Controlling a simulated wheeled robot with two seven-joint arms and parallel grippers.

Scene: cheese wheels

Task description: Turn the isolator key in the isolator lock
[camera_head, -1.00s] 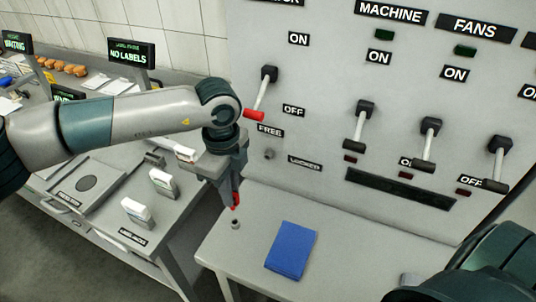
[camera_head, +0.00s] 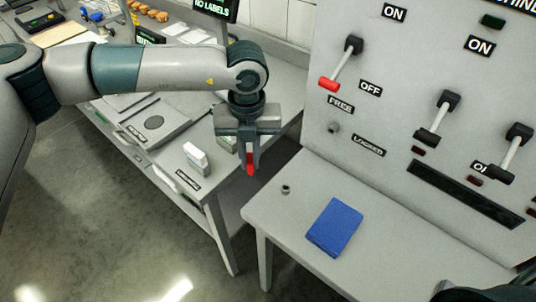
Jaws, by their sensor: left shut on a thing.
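My left gripper (camera_head: 249,162) points down and is shut on a red key (camera_head: 251,170), held in the air left of the small table's back corner. Only part of the key shows between the fingers. The isolator lock (camera_head: 333,127) is a small round grey fitting on the panel, between the FREE and LOCKED labels. It is to the right of my gripper, apart from it. Above it is a lever with a red grip (camera_head: 329,84), pointing down.
The small grey table (camera_head: 285,222) below the panel carries a blue booklet (camera_head: 335,227) and a small grey cylinder (camera_head: 285,188). A label bench (camera_head: 195,185) stands to the left. Other levers (camera_head: 427,136) line the panel. Open floor is at lower left.

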